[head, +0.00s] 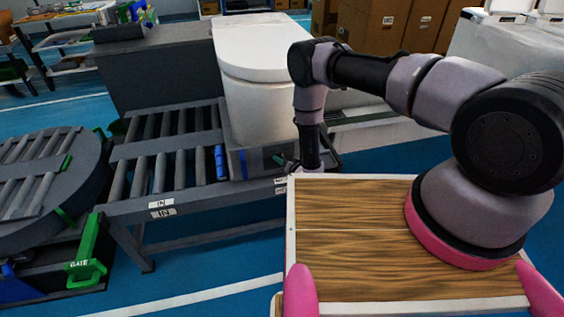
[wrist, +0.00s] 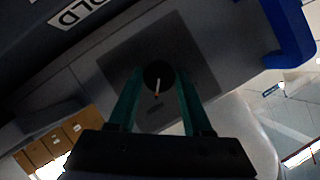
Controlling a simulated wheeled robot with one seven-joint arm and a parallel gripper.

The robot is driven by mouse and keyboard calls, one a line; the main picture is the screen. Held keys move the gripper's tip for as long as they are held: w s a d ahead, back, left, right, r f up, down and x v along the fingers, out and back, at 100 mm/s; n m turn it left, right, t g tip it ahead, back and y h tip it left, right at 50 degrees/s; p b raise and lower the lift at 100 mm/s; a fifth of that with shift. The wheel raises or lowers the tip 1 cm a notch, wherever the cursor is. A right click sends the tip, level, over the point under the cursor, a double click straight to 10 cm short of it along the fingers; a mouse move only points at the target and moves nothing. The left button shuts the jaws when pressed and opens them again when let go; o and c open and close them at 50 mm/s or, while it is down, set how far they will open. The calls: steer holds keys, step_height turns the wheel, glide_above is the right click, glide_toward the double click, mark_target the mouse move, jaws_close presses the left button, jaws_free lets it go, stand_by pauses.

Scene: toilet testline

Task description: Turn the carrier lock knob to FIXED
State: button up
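In the wrist view the carrier lock knob (wrist: 158,75) is a round dark knob with a white and orange pointer line, set on a dark square plate (wrist: 205,70) on the grey carrier side. My gripper (wrist: 160,78) has its two teal fingers on either side of the knob, apart from each other. Narrow gaps seem to show at the knob's edges; contact is not clear. In the head view my gripper (head: 298,167) is at the carrier (head: 258,160) under the white toilet (head: 262,75), largely hidden by my arm and wooden top. The knob is hidden there.
The carrier sits at the right end of a roller conveyor (head: 165,150). A green GATE handle (head: 88,250) is at lower left. A blue part (wrist: 290,35) is at upper right in the wrist view, and a partly cut-off label (wrist: 70,15) at upper left.

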steer(key=o, duration=0.3)
steer(key=shift+s, duration=0.1)
steer(key=v, duration=1)
steer(key=shift+s+r, duration=0.2)
steer(key=shift+s, duration=0.05)
steer(key=shift+d, duration=0.2)
